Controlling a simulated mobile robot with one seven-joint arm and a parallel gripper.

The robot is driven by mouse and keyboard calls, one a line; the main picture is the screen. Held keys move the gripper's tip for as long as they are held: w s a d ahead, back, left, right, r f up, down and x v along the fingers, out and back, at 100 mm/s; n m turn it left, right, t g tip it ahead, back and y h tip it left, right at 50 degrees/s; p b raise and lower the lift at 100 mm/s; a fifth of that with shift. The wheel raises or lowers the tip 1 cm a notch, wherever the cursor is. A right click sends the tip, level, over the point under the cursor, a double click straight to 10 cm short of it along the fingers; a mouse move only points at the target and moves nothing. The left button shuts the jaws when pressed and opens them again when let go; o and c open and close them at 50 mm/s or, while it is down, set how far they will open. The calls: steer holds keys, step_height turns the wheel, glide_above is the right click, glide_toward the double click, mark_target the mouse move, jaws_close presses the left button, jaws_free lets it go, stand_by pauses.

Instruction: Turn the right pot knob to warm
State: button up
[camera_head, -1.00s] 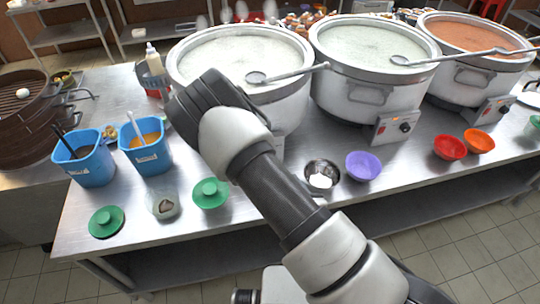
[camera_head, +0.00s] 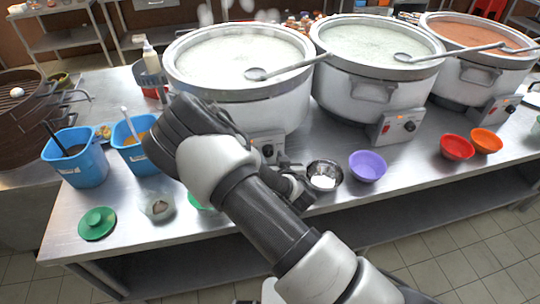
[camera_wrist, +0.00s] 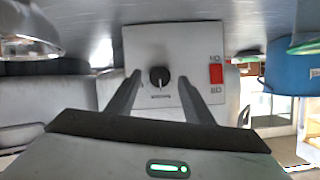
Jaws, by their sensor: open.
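Three large white stockpots stand in a row: left pot (camera_head: 240,80), middle pot (camera_head: 372,85) and right pot (camera_head: 475,72). Each has a control box with a knob at its front; the right pot's box (camera_head: 493,110) is far from my arm. My gripper (camera_wrist: 159,90) is at the left pot's control box (camera_head: 268,143). In the wrist view, which looks upside down, its open fingers stand either side of a black knob (camera_wrist: 159,77), apart from it. A red switch (camera_wrist: 215,73) is beside the knob. My arm partly hides this box in the head view.
A metal bowl (camera_head: 323,176) sits close to my gripper, with a purple bowl (camera_head: 367,166) to its right. Red (camera_head: 457,147) and orange (camera_head: 486,140) bowls lie farther right. Blue buckets (camera_head: 85,168) and a green lid (camera_head: 97,223) are at left.

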steer(key=shift+w+a+f, duration=0.15)
steer(key=shift+w+f, duration=0.1)
steer(key=shift+w, duration=0.25)
steer(key=c, duration=1)
steer(key=shift+c, duration=0.2)
